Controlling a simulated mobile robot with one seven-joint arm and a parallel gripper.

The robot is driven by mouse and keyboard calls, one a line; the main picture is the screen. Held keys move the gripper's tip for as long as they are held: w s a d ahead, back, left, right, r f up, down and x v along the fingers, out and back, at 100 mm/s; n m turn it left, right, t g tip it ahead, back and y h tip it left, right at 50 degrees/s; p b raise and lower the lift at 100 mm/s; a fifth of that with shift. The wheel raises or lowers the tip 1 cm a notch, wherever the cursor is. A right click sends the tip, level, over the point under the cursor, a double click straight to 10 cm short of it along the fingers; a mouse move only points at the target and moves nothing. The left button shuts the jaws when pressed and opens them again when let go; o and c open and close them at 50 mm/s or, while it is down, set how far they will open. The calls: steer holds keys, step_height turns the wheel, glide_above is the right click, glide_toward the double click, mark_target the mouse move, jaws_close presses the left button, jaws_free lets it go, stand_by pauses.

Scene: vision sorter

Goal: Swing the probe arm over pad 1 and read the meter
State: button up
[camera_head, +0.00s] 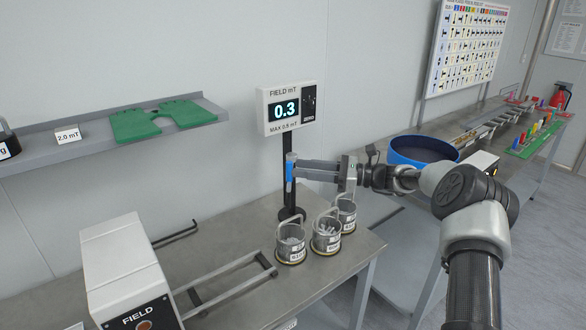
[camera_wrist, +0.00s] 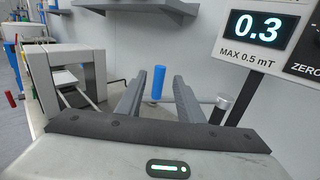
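The meter (camera_head: 284,108) stands on a dark post (camera_head: 287,170) and reads 0.3 under "FIELD mT". Its display (camera_wrist: 262,28) also reads 0.3 in the wrist view, above "MAX 0.5 mT". A blue upright cylinder (camera_wrist: 158,84), apparently the probe arm's handle, has a thin rod running right toward the post. In the head view the blue cylinder (camera_head: 290,167) is at my fingertips. My gripper (camera_wrist: 160,85) is open, with visible gaps beside the cylinder; I cannot tell whether it lies between or just beyond the tips. Pad numbers are not legible.
Three wire-handled baskets (camera_head: 291,244) (camera_head: 326,236) (camera_head: 345,213) stand on the bench below my gripper. A white FIELD unit (camera_head: 125,272) with rails is at left. A shelf (camera_head: 90,145) holds green mats (camera_head: 165,119). A blue-rimmed round bin (camera_head: 423,150) is behind my arm.

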steer(key=v, duration=1.3)
steer(key=shift+d, duration=0.1)
steer(key=s+a+r+n+g+h+p, duration=0.1)
steer(key=s+a+r+n+g+h, duration=0.1)
steer(key=s+a+r+n+h, duration=0.45)
steer(key=s+a+r+n+g+h+p, duration=0.1)
steer(key=s+a+r+n+g+h, duration=0.2)
steer(key=s+a, duration=0.6)
steer(key=s+d+r+n+t+h+p, duration=0.2)
steer(key=s+d+n, duration=0.1)
steer(key=s, duration=0.5)
steer(key=s+d+r+n+t+h+p, duration=0.1)
steer(key=s+d+n+t+h, duration=0.1)
steer(key=s, duration=0.6)
steer(key=s+d+r+n+t+h+p, duration=0.2)
steer(key=s+d+n+h, duration=0.2)
steer(key=s, duration=0.5)
steer(key=shift+d+r+n+p, duration=0.15)
steer(key=shift+r+n+p, duration=0.2)
steer(key=shift+n, duration=0.9)
